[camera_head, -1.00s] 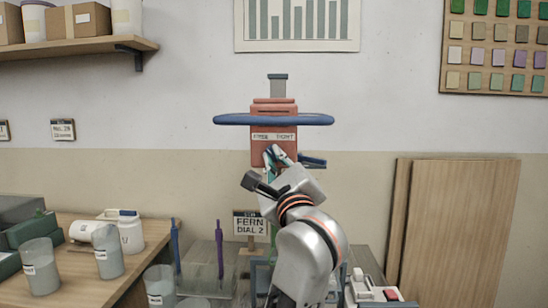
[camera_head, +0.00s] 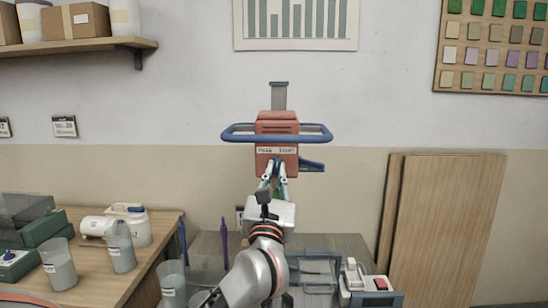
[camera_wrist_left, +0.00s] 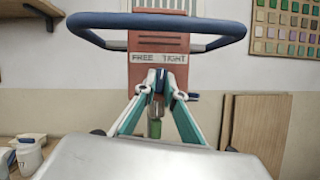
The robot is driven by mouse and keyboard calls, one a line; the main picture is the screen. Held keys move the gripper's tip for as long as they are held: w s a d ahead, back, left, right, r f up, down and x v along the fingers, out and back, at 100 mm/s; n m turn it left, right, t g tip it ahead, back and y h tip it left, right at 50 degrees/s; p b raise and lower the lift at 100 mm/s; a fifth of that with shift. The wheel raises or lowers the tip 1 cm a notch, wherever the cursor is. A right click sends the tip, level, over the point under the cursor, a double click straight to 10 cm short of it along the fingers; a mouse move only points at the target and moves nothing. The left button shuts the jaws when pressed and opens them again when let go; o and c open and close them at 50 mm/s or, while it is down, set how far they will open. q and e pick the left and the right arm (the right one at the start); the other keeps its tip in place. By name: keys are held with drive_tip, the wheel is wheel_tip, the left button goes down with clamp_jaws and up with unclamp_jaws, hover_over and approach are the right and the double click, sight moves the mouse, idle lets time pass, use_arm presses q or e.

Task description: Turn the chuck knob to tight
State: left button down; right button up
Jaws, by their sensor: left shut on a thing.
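The red machine head (camera_head: 278,124) stands upright with a blue loop handle (camera_head: 235,137) around it. Its front label (camera_head: 277,150) reads FREE at left and TIGHT at right; the label also shows in the left wrist view (camera_wrist_left: 158,57). My left gripper (camera_head: 273,167) reaches up to the front face just below the label. In the left wrist view its fingertips (camera_wrist_left: 159,80) are closed together on the small chuck knob there, which they mostly hide. I cannot read which way the knob points. My right gripper is not in view.
A dark blue part (camera_head: 312,165) juts out right of the red head. Buckets and jugs stand on the wooden table (camera_head: 95,278) at left. A white device with a red button (camera_head: 380,283) sits at lower right. Wooden boards (camera_head: 450,225) lean on the wall.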

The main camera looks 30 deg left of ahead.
use_arm(q)
drive_tip(key=m+p, duration=0.1)
drive_tip(key=m+h+p, duration=0.1)
drive_tip(key=m, duration=0.1)
drive_tip(key=m+p, duration=0.1)
drive_tip(key=shift+a+r+t+h, duration=0.15)
drive_tip(key=shift+r+t+h, duration=0.15)
drive_tip(key=shift+h, duration=0.1)
drive_tip(key=m+h, duration=0.1)
drive_tip(key=m, duration=0.2)
drive_tip(key=shift+f+h+p, duration=0.1)
drive_tip(key=shift+h+p, duration=0.3)
drive_tip(key=shift+s+m, duration=0.1)
drive_tip(key=shift+m, duration=0.4)
drive_tip(key=shift+m+h, duration=0.4)
drive_tip(key=shift+m, duration=0.4)
drive_tip(key=shift+a, duration=0.1)
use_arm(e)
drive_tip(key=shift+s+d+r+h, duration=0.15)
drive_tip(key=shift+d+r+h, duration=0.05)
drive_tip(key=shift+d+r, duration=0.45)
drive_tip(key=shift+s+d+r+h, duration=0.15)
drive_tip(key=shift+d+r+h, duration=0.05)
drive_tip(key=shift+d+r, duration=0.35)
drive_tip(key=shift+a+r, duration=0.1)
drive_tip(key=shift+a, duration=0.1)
